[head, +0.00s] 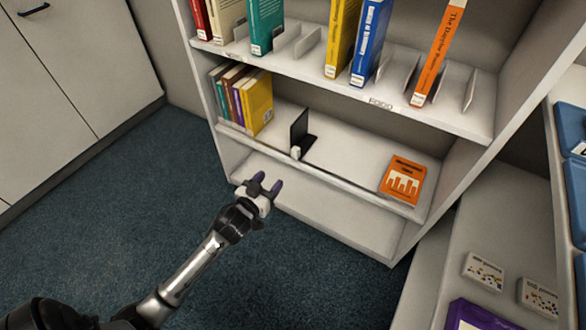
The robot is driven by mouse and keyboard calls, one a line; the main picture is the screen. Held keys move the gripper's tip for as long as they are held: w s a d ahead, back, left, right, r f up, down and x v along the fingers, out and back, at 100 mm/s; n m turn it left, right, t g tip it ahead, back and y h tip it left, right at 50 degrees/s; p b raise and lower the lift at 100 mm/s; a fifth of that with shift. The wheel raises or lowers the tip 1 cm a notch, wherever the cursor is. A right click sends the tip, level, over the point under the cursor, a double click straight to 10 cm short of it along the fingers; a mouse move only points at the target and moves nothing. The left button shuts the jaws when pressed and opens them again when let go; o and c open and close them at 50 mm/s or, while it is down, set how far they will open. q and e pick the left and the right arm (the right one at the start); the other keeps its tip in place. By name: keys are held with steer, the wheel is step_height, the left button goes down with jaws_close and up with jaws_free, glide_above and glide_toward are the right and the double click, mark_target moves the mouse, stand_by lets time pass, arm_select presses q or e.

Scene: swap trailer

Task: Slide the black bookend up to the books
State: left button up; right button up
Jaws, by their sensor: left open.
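The black bookend (299,130) stands upright on the middle shelf of the white bookcase, with its flat foot toward the right. The books (241,97) stand in a row at the left end of the same shelf, a yellow one nearest the bookend. A clear gap of bare shelf lies between the yellow book and the bookend. My left gripper (266,183) is open and empty, in front of and below the shelf edge, to the lower left of the bookend and apart from it. My right gripper is not in view.
An orange book (403,180) lies flat at the right of the same shelf (345,160). The upper shelf (400,93) holds upright books and white dividers. A side unit on the right holds boxes (484,271) and blue bins. The blue carpet (130,200) is clear.

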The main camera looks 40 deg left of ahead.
mark_target(294, 152)
arm_select(q)
steer(key=shift+t, duration=0.5)
steer(key=w+a+f+b, duration=0.1)
steer(key=w+b, duration=0.1)
steer(key=w, duration=0.2)
steer(key=w+a+b, duration=0.1)
steer(key=w+b, duration=0.2)
steer(key=w, duration=0.1)
steer(key=w+a+f+b, duration=0.1)
steer(key=w+b, duration=0.1)
steer(key=w, duration=0.3)
steer(key=shift+f, duration=0.3)
steer(key=shift+w+a+r+b, duration=0.15)
steer(key=shift+w+b, duration=0.35)
steer(key=shift+w, duration=0.5)
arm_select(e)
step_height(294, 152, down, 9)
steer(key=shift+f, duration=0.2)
arm_select(q)
steer(key=shift+c, duration=0.2)
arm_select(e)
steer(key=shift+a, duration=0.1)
arm_select(q)
steer(key=c, duration=0.7)
jaws_close()
